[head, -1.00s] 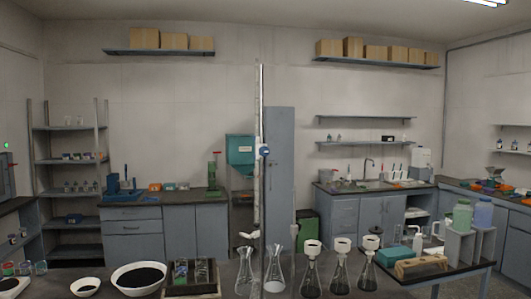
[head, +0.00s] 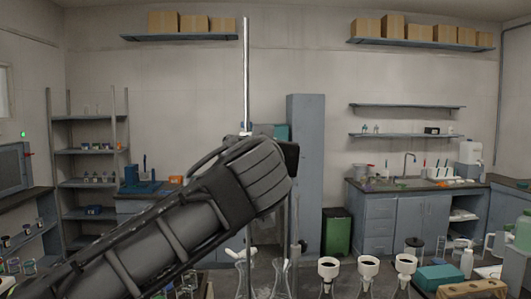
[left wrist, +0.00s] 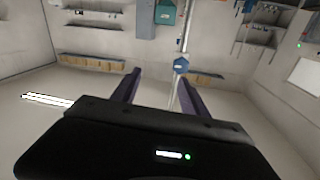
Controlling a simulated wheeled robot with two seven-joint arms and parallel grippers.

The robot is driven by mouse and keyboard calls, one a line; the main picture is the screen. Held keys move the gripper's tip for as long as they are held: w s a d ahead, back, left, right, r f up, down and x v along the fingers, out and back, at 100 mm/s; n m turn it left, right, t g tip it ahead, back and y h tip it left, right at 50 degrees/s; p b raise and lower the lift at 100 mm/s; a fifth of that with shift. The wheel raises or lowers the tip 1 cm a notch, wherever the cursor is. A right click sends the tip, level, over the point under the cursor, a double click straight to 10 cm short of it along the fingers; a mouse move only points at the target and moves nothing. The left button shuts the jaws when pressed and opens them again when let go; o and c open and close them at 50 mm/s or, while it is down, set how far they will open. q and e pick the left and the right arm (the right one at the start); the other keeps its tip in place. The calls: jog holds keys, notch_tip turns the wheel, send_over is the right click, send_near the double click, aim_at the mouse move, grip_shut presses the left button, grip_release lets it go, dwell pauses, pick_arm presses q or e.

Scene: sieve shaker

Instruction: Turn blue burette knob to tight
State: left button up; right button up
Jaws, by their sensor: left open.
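The blue burette knob (left wrist: 181,65) shows in the left wrist view, on the thin burette and stand rod, close to the tip of the right-hand finger. My left gripper (left wrist: 160,75) is open, with both dark fingers apart and nothing seen between them. I cannot tell whether a finger touches the knob. In the head view my left arm crosses in front of the burette stand; its upper rod (head: 246,75) rises above the arm. The arm hides the gripper's fingers and most of the burette there. My right gripper is in neither view.
Flasks stand at the front of the bench, several with white funnels (head: 368,266) to the right of my arm. A teal box (head: 440,276) and a wooden block (head: 472,289) lie at the lower right. The air right of the arm is clear.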

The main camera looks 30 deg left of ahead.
pick_arm(q)
jog(key=w+a+n+g+y+p, duration=0.1)
jog(key=w+a+n+p, duration=0.1)
jog(key=a, duration=0.5)
jog(key=shift+w+n+y+p, duration=0.35)
jog(key=shift+w+p, duration=0.45)
jog(key=shift+w, duration=0.4)
jog(key=shift+f, duration=0.1)
grip_shut()
